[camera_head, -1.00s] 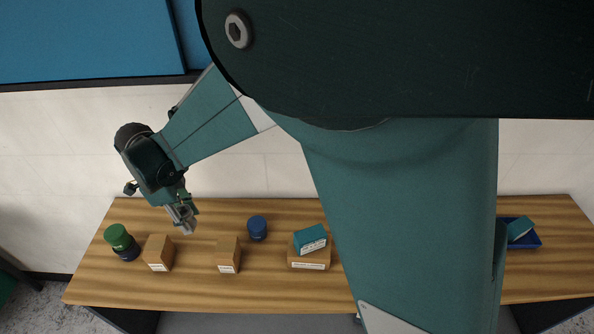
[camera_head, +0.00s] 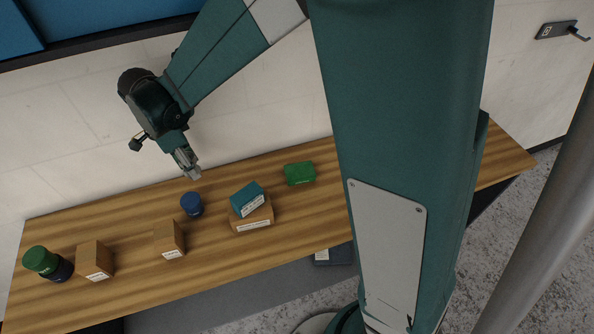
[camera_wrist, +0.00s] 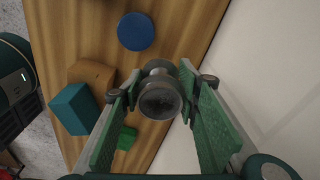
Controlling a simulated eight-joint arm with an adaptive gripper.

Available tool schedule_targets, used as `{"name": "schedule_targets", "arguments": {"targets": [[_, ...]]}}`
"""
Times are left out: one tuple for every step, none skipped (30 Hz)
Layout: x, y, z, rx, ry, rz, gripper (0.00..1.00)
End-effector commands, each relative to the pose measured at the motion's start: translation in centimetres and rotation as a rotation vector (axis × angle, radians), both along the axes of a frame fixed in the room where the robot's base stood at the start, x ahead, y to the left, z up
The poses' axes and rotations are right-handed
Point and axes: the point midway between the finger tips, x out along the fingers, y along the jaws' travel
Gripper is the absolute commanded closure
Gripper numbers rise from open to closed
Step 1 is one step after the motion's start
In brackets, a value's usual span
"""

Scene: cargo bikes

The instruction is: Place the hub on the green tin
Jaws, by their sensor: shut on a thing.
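My gripper (camera_head: 193,172) is near the back edge of the table in the head view, just above the blue tin in the picture. In the wrist view my gripper (camera_wrist: 165,88) is shut on a grey metal hub (camera_wrist: 160,98), which sits between the green pads. The hub is hard to make out in the head view. The green tin (camera_head: 40,259) is at the left end of the table, resting on a dark blue tin (camera_head: 61,270). My gripper is well to its right. The green tin does not show in the wrist view.
A blue tin (camera_head: 191,203) stands near the gripper. Cardboard boxes (camera_head: 95,261) (camera_head: 169,239) stand between it and the green tin. A teal box (camera_head: 247,198) lies on another cardboard box (camera_head: 254,220). A green box (camera_head: 300,173) is further right on the wooden table (camera_head: 130,215).

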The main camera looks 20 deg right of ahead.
Motion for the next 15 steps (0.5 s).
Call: {"name": "schedule_targets", "arguments": {"targets": [[0.3,-1.1,-0.1,0.0,0.0,-0.003,0.84],[0.4,-1.7,-0.1,0.0,0.0,-0.001,0.84],[0.6,-2.4,-0.2,-0.001,0.0,-0.001,0.84],[0.7,-3.0,-0.2,-0.001,0.0,0.0,0.84],[0.8,-3.5,-0.2,-0.001,0.0,0.002,0.84],[0.9,-4.3,-0.2,-0.001,0.0,0.003,0.84],[1.0,-4.8,-0.2,-0.002,0.0,0.003,0.84],[1.1,-5.3,-0.2,-0.002,0.0,0.004,0.84],[1.2,-6.0,-0.2,-0.002,0.0,0.006,0.84],[1.3,-6.5,-0.3,-0.002,0.0,0.005,0.84],[1.4,-7.0,-0.2,-0.003,0.0,0.005,0.84],[1.5,-7.7,-0.2,-0.003,-0.001,0.007,0.84],[1.5,-8.2,-0.2,-0.003,-0.001,0.008,0.84],[1.5,-8.8,-0.2,-0.003,0.0,0.007,0.84],[1.6,-9.4,-0.2,-0.003,-0.001,0.008,0.84]]}}
